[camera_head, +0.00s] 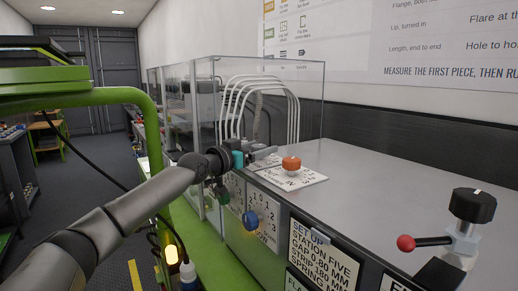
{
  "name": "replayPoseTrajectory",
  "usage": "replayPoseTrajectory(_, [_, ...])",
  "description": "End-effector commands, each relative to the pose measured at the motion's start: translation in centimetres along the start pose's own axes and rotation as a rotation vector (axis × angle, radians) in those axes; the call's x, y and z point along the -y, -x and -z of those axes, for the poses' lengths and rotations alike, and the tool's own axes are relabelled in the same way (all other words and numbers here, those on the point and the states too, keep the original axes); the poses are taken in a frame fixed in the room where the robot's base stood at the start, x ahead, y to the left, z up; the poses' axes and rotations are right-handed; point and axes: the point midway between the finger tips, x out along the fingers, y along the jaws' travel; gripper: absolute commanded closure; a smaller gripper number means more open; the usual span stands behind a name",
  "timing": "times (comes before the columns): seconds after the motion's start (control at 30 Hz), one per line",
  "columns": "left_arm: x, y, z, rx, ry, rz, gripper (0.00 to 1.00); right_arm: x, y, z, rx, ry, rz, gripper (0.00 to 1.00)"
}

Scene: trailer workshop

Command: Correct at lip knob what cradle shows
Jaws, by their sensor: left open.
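My left gripper (268,154) reaches in from the left, open, just left of an orange-red knob (291,163) and apart from it. That knob stands on a white marked plate (305,180) on top of the grey machine. A blue knob (251,220) sits on a numbered dial plate on the machine's front. I cannot read which knob is for the lip. I cannot make out a cradle or a workpiece. My right gripper is out of view.
A clear guard box (300,100) with curved white tubes stands behind my gripper. A black knob (472,205) and red-ball lever (406,243) rise at the right. A wall chart (420,35) mentions lip and length. The machine's grey top (400,185) is mostly clear.

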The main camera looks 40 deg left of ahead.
Motion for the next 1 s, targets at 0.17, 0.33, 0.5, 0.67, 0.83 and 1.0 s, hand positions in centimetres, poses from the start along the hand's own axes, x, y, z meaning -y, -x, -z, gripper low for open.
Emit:
replayPoseTrajectory(0.17, [0.00,0.00,-0.02,0.000,0.000,0.000,0.25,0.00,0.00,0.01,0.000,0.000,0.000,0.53])
replayPoseTrajectory(0.33, [0.00,0.01,-0.02,0.000,0.000,0.000,0.44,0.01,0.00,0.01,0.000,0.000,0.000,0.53])
replayPoseTrajectory(0.5, [0.01,0.01,-0.01,0.000,0.000,0.000,0.63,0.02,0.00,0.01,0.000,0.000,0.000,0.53])
replayPoseTrajectory(0.67, [0.01,0.02,-0.01,0.000,0.000,0.000,0.81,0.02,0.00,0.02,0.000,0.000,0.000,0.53])
replayPoseTrajectory(0.83, [0.01,0.02,-0.01,0.000,0.000,0.000,1.00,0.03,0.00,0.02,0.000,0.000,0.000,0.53])
replayPoseTrajectory(1.0, [0.02,0.02,-0.04,0.000,0.000,-0.001,1.00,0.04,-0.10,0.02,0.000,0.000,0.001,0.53])
